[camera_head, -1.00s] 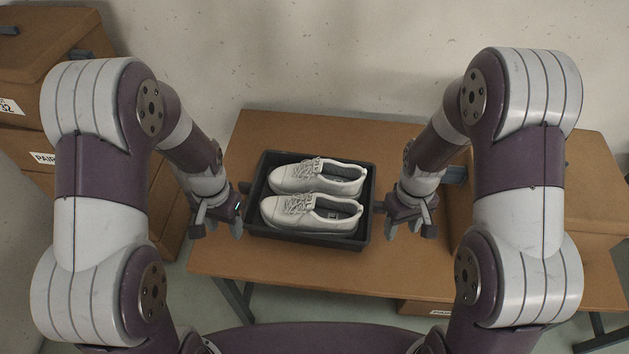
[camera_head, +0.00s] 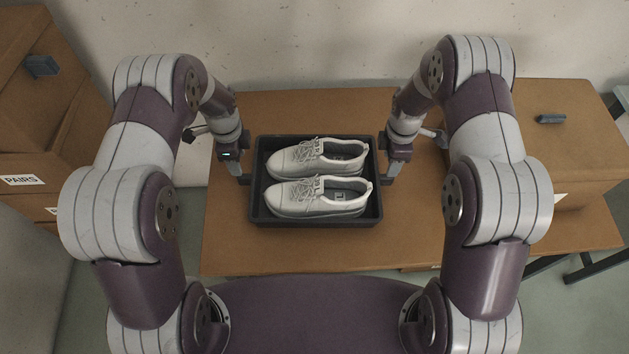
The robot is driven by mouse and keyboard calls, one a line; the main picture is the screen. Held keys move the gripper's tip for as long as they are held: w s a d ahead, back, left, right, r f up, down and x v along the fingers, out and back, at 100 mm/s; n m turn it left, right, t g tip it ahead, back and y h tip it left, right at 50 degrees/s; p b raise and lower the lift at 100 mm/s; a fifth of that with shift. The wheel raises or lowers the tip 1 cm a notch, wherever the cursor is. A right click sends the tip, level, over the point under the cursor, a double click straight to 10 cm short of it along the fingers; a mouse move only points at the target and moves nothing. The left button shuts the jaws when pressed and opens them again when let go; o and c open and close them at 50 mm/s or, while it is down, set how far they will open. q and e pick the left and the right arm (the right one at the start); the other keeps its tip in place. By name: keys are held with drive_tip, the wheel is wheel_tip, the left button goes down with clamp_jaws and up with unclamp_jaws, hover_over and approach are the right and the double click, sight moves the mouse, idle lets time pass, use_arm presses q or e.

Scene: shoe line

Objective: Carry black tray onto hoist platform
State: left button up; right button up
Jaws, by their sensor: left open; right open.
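The black tray (camera_head: 316,219) lies on the brown table (camera_head: 300,255), with a pair of white shoes in it, side by side with toes to the left. My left gripper (camera_head: 243,178) is open at the tray's left side, close to its rim. My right gripper (camera_head: 388,177) is open at the tray's right side, close to its rim. I cannot tell whether either gripper touches the tray. No hoist platform can be made out in view.
A cardboard box (camera_head: 560,135) with a dark handle stands at the right of the table. Brown boxes (camera_head: 40,120), one labelled PAIRS, stack at the left. A wall runs behind the table. The table's front is clear.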

sight(245, 180)
use_arm(q)
wheel_tip(245, 180, down, 11)
drive_tip(key=shift+d, duration=0.15)
use_arm(e)
wheel_tip(245, 180, down, 11)
drive_tip(key=shift+s+d+f, duration=0.1)
drive_tip(key=shift+d, duration=0.05)
use_arm(q)
drive_tip(key=shift+s, duration=0.1)
clamp_jaws()
use_arm(e)
clamp_jaws()
